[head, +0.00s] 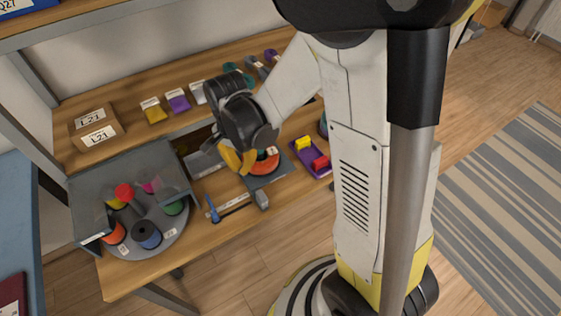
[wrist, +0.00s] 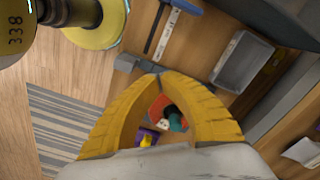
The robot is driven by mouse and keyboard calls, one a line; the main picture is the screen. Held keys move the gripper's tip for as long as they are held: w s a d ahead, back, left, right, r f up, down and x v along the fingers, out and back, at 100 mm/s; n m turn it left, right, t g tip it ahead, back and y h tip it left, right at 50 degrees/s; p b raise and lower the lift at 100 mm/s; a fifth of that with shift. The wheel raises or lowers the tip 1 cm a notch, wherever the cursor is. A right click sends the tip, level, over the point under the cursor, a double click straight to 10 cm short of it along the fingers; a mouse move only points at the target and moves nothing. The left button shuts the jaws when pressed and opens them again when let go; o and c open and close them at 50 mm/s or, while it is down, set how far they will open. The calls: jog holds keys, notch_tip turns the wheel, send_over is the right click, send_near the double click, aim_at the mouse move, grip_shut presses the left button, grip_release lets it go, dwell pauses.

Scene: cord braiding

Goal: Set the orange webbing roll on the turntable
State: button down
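A red-orange round thing (head: 266,164), which looks like the orange webbing roll, lies on a dark grey plate on the workbench; a small pale piece shows at its top. In the wrist view, orange (wrist: 157,106) shows through the gap between my curved fingers, beside something teal. My gripper (head: 239,171) is just left of the orange thing. Its yellow fingertips (wrist: 157,73) come together, with nothing seen held. The grey round turntable (head: 145,246) stands at the bench's left end, carrying several spools, including an orange one at its left edge.
A clear-sided cover (head: 157,171) stands over the turntable's back. A blue-handled tool (head: 213,211) lies between turntable and plate. A purple tray (head: 318,172) with yellow and red pieces is to the right. A labelled box (head: 96,128) and several small rolls sit on the shelf behind.

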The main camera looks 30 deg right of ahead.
aim_at(253, 178)
jog(key=f+b, duration=0.4)
jog(key=f, duration=0.6)
jog(key=shift+a, duration=0.2)
jog(key=d, duration=0.1)
jog(key=w+d+b, duration=0.1)
jog(key=shift+w+d, duration=0.3)
jog(key=shift+d, duration=0.05)
jog(key=shift+w+d, duration=0.25)
jog(key=shift+d, duration=0.1)
jog(key=shift+w+d+b, duration=0.4)
jog(key=shift+w+d, duration=0.05)
jog(key=shift+d, duration=0.15)
